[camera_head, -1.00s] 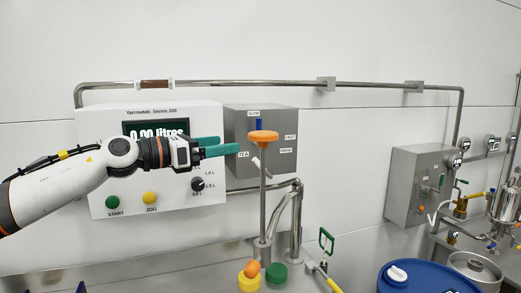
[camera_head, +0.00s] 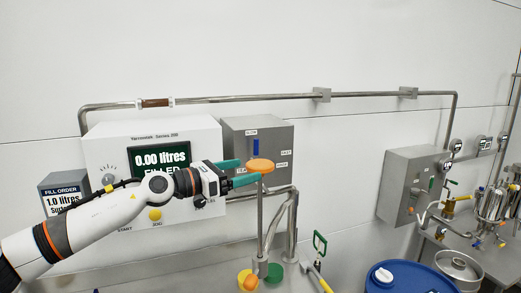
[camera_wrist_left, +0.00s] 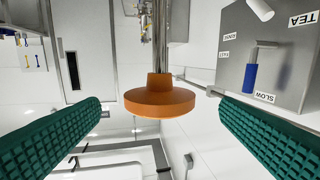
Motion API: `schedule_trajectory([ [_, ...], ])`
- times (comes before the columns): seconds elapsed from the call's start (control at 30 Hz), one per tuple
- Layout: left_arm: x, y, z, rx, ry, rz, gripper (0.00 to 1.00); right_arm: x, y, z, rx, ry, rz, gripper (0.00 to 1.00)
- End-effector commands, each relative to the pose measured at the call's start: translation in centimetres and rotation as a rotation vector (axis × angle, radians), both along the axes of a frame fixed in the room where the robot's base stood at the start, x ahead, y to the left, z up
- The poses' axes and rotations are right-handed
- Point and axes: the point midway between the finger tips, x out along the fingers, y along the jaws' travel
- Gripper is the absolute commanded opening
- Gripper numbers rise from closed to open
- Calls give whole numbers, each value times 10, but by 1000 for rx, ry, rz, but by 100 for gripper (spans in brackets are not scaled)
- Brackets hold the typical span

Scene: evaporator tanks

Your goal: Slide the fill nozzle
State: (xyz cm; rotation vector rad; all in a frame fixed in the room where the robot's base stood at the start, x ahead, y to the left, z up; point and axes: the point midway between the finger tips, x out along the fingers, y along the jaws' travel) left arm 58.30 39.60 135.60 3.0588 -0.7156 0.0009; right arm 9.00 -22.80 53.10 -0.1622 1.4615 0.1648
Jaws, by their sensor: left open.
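An orange mushroom-shaped knob (camera_head: 263,165) tops an upright metal rod (camera_head: 260,225) in front of the grey valve box. I take this to be the fill nozzle's handle, but no label shows it. In the left wrist view the knob (camera_wrist_left: 160,98) is centred between the finger pads, with clear space on both sides. My left gripper (camera_head: 250,171) is open and empty, its green fingers reaching right to the knob's left side. Contact cannot be told in the head view. The knob hides part of the rod. My right gripper is out of view.
The filling console (camera_head: 160,158) reads 0.00 litres behind my left arm. The grey box (camera_head: 284,140) stands close behind the knob. Yellow (camera_head: 243,276) and green (camera_head: 276,271) round parts sit at the rod's base. A blue drum (camera_head: 405,280) stands at lower right.

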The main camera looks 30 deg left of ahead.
Motion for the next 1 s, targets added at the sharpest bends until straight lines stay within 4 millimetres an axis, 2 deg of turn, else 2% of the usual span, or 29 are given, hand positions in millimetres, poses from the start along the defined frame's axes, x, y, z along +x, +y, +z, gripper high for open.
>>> schedule_trajectory([
  [0.03,7,-3,9,-7,-2,0,86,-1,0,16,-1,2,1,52],
  [0.3,40,-19,6,-5,-1,0,86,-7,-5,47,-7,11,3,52],
  [0.5,53,-26,2,0,-1,1,86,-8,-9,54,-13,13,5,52],
  [0.8,54,-27,0,0,0,1,86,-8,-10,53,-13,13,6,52],
  [1.0,54,-26,0,0,0,1,53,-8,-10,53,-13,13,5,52],
])
